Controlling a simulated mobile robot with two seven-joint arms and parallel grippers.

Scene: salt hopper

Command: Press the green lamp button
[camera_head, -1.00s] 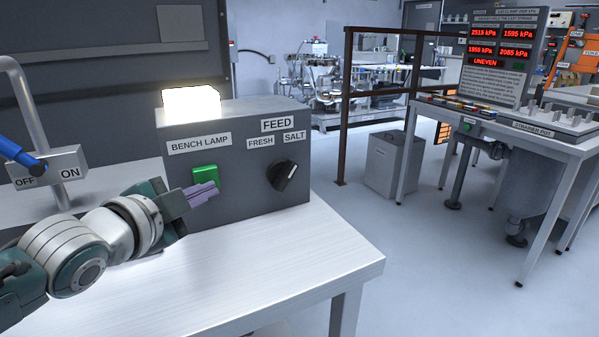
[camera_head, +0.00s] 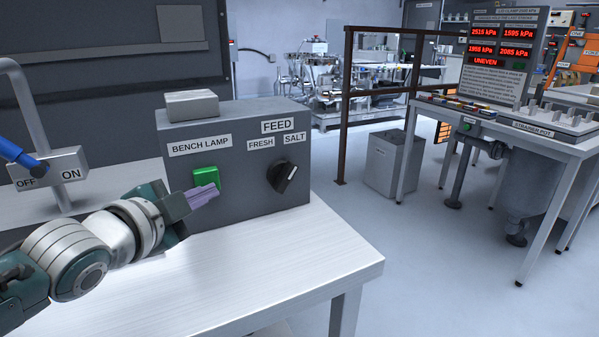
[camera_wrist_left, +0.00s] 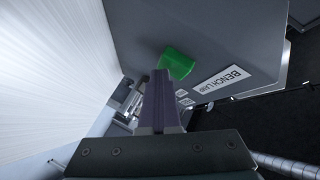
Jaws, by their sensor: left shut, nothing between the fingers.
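The green button (camera_head: 207,177) sits on the front of a grey control box (camera_head: 240,198), under the label BENCH LAMP (camera_head: 199,145). The lamp block (camera_head: 192,105) on top of the box is dull grey and unlit. My left gripper (camera_head: 205,193) is shut and empty, its purple fingertips in front of the button's lower part in the head view. In the left wrist view the green button (camera_wrist_left: 176,64) shows just beyond the shut fingertips (camera_wrist_left: 160,76). I cannot tell whether they touch it. My right gripper is not in view.
A black FEED knob (camera_head: 284,177) is on the box's right side, with FRESH and SALT labels. An OFF/ON switch box (camera_head: 48,168) with a blue lever stands at the left. The white bench top (camera_head: 290,255) is clear in front of the box.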

